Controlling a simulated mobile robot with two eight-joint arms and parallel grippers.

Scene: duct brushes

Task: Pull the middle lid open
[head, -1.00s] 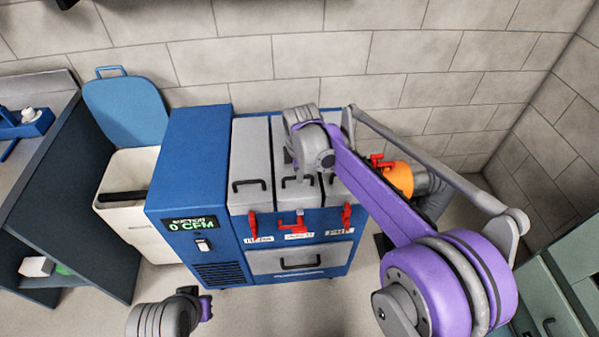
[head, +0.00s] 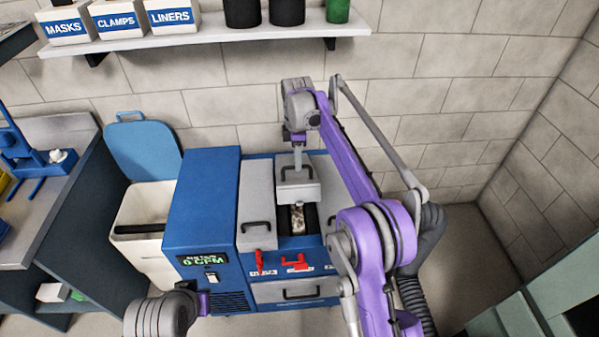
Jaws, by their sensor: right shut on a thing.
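The blue machine (head: 203,205) stands against the wall with grey lids on top. The middle lid (head: 299,192) is raised and tilted up at its front. Below it an opening (head: 297,219) shows mottled brown and white material. The right lid is largely hidden behind my right arm.
Red latches (head: 297,262) sit on the machine's front above a grey drawer (head: 288,291). A white bin (head: 140,225) with a raised blue lid stands at the left. A shelf (head: 230,35) with labelled boxes hangs above. A grey hose (head: 418,305) runs down at the right.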

